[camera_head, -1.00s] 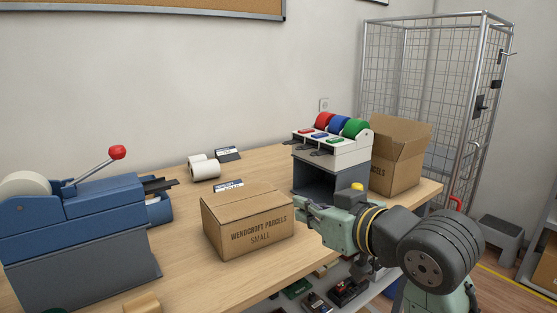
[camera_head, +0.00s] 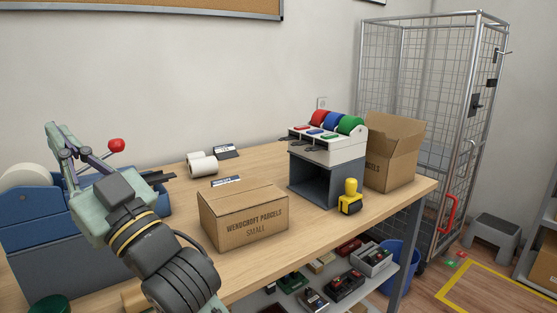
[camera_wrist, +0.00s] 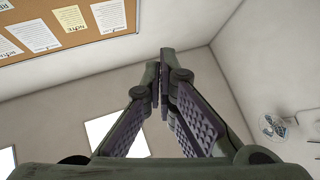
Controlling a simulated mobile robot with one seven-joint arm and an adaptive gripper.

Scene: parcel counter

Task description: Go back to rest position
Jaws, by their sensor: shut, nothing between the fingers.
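My gripper (camera_head: 53,131) is at the left of the head view, raised in front of the blue tape machine and pointing up. It is shut, with nothing between its fingers. In the wrist view the two fingers (camera_wrist: 160,90) meet at their tips against the wall and ceiling. My arm stands over the front left part of the counter (camera_head: 290,258) and hides part of the blue machine.
A closed small parcel box (camera_head: 243,216) stands mid-counter. Right of it are a label dispenser (camera_head: 328,150), a yellow-handled stamp (camera_head: 350,200) and an open carton (camera_head: 392,150). The blue tape machine (camera_head: 60,250) has a red-knobbed lever (camera_head: 116,145). A wire cage (camera_head: 430,120) stands behind.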

